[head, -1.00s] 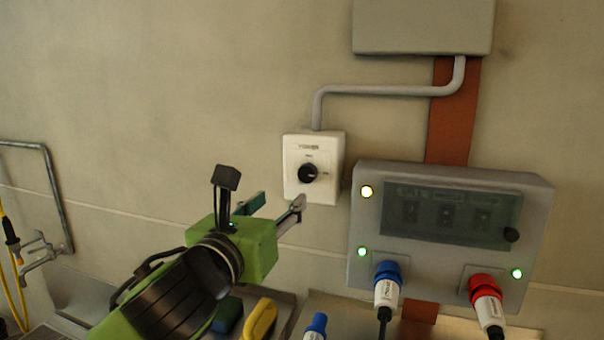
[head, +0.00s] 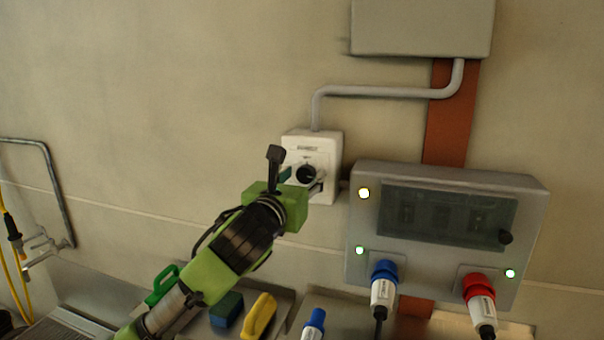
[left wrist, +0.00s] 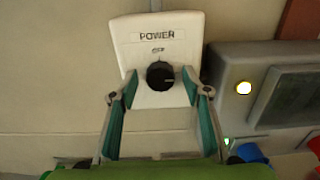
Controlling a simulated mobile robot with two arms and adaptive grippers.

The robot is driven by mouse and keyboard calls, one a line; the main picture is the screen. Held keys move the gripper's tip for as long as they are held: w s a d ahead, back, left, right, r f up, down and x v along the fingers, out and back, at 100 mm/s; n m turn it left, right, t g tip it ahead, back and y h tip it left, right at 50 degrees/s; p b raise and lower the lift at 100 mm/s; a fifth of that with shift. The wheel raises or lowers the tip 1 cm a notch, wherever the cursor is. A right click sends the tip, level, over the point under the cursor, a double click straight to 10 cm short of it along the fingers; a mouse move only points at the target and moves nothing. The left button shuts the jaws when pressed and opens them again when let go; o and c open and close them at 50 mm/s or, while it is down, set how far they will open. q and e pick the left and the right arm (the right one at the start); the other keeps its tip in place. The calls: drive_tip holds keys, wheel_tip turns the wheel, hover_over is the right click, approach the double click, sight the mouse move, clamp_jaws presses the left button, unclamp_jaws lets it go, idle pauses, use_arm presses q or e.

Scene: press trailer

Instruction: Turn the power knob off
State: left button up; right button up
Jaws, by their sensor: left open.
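The black power knob (left wrist: 160,75) sits on a white box labelled POWER (left wrist: 157,35) on the wall. A light mark on the knob points right in the left wrist view. In the head view the knob (head: 306,174) is partly behind my gripper, and the box (head: 325,145) shows above it. My left gripper (head: 300,182) is open in front of the box. In the left wrist view its two fingers (left wrist: 161,93) stand to the left and right of the knob, apart from it. My right gripper is not in view.
A grey panel (head: 365,230) with lit lamps, a blue plug (head: 384,272) and a red plug (head: 480,289) is close on the right. A grey conduit (head: 390,91) runs above the box. A tap (head: 45,250) is at far left.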

use_arm(q)
drive_tip(key=shift+w, duration=0.1)
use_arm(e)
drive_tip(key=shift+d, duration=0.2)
use_arm(q)
drive_tip(key=shift+c, duration=0.7)
drive_tip(key=c, duration=0.9)
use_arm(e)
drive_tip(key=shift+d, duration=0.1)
